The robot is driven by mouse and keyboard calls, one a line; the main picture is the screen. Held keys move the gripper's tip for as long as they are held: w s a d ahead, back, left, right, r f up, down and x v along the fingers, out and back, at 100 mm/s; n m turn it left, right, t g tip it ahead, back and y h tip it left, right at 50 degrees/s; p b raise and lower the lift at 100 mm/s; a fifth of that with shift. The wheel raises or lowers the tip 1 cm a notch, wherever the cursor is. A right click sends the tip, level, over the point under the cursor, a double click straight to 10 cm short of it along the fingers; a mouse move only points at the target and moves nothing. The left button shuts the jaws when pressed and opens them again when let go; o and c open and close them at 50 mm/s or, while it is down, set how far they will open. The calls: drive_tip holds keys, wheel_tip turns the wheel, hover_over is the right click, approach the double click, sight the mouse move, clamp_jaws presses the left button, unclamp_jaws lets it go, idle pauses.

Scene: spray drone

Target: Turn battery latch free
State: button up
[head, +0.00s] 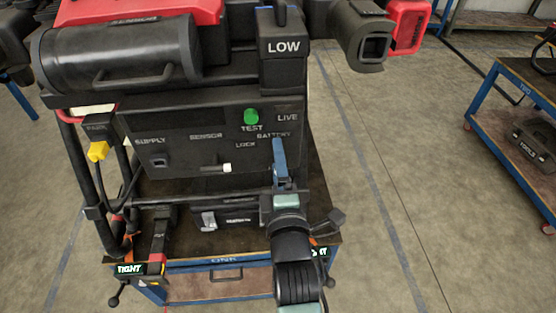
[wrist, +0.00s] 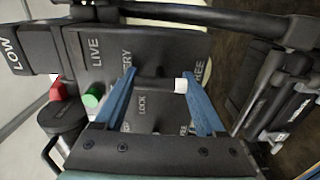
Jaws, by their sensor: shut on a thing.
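The battery latch (wrist: 157,83) is a short black bar with a white tip. In the wrist view it spans between the two blue fingers of my gripper (wrist: 159,85), with the white tip against the right finger. The word LOCK is printed below it, and FREE beyond its white tip. In the head view my gripper (head: 279,150) is at the lower right of the dark drone panel (head: 185,155), below the BATTERY lettering. A white-tipped dark lever (head: 226,168) shows left of it there; I cannot tell whether it is the same latch.
A green button (head: 250,116) marked TEST sits above the gripper. The LOW block (head: 283,47) stands higher up. A yellow plug (head: 98,151) is at the left. The drone rests on a blue-framed cart (head: 215,265). Another cart (head: 515,120) stands right; open floor lies between.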

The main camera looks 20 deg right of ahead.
idle(0.6)
drive_tip(key=o, duration=1.3)
drive_tip(key=shift+o, duration=0.2)
drive_tip(key=b+v, duration=0.3)
drive_tip(key=v, duration=1)
